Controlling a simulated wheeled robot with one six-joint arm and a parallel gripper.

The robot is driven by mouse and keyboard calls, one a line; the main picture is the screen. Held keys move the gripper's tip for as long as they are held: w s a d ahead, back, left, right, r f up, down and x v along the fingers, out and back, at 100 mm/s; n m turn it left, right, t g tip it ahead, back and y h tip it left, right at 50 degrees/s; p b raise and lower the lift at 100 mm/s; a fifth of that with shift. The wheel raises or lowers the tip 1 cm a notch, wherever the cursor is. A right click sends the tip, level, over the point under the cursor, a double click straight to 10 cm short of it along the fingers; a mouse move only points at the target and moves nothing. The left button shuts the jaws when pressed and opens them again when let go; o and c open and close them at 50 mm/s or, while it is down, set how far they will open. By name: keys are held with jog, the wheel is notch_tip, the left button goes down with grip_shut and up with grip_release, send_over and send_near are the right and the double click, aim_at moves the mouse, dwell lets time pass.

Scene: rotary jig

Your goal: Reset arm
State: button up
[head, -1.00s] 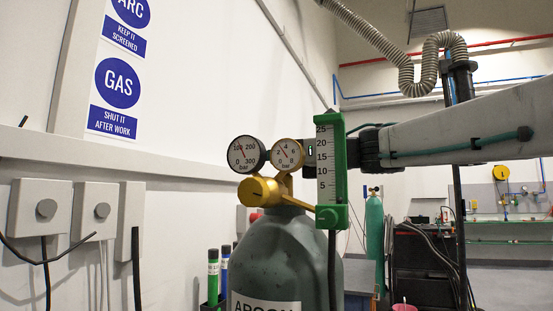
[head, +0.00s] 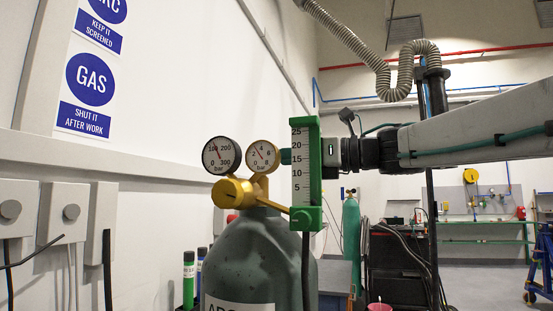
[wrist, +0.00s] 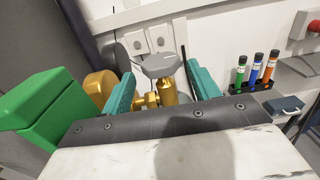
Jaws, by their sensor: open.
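My gripper is open; in the wrist view (wrist: 162,92) its two teal fingers stand apart, with brass regulator parts (wrist: 168,90) showing between and beyond them. I cannot tell whether they touch. In the head view my arm reaches in from the right, and my wrist lies behind the green flowmeter (head: 306,172). One teal fingertip shows between the flowmeter and the right gauge (head: 263,155); the rest of the fingers is hidden. The flowmeter's green body (wrist: 42,108) is close on the left in the wrist view. The regulator's brass knob (head: 232,192) sits above the grey-green argon cylinder (head: 258,255).
A white wall with switch boxes (head: 60,210) runs along the left. Capped tubes in a holder (wrist: 263,84) stand right of the fingers in the wrist view. A ribbed hose (head: 350,45) hangs above my arm. A dark welding cart (head: 398,262) stands behind.

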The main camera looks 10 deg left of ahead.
dwell(0.4)
jog(key=w+d+f+m+t+h, duration=0.1)
jog(key=w+d+m+t+h, duration=0.25)
jog(key=d+m+t, duration=0.55)
jog(key=w+d+m+t+h, duration=0.2)
jog(key=d+m+t+h, duration=0.4)
jog(key=m, duration=0.6)
jog(key=s+d+f+m+g+h, duration=0.1)
jog(key=s+d+f+m+h, duration=0.1)
jog(key=d+f+m+h, duration=0.35)
jog(key=s+d+f+m+g+h, duration=0.2)
jog(key=s+d+f+m+h, duration=0.1)
jog(key=d+f+m, duration=0.5)
jog(key=s+d+f+m+g+h, duration=0.1)
jog(key=s+d+f+m+g, duration=0.2)
jog(key=s+f+m, duration=0.3)
jog(key=s+d+f+m+g+h, duration=0.1)
jog(key=s+d+f+m+g, duration=0.3)
jog(key=f, duration=0.4)
jog(key=s+a+f+m+g+y, duration=0.1)
jog(key=s+f+m+g, duration=0.2)
jog(key=s+f, duration=0.3)
jog(key=s+a+f+m+g+y, duration=0.1)
jog(key=s+f+m+g, duration=0.2)
jog(key=s+f, duration=0.4)
jog(key=s+m, duration=0.1)
jog(key=s, duration=0.5)
jog(key=shift+s+a+g, duration=0.15)
jog(key=shift+a+g, duration=0.1)
jog(key=shift+g, duration=0.15)
